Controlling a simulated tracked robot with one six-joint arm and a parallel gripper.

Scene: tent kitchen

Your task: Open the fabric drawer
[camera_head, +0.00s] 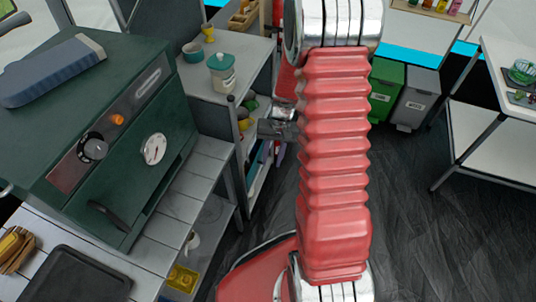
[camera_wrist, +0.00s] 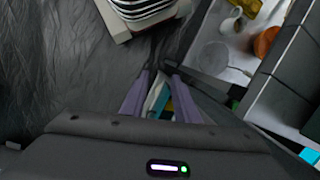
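My gripper (camera_head: 275,128) is partly hidden behind my red arm in the head view, beside the open side of the shelf unit. A small purple patch also shows low by the shelf in the head view (camera_head: 281,153). I cannot see a drawer front or handle clearly, nor any contact with it.
The shelf unit (camera_head: 235,48) has a teal-lidded jar (camera_head: 221,75) on top. A green oven (camera_head: 120,140) stands at the left. Green (camera_head: 384,92) and grey (camera_head: 413,103) bins stand at the back. A white table (camera_head: 505,140) is at the right. Dark floor (camera_head: 405,210) between is clear.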

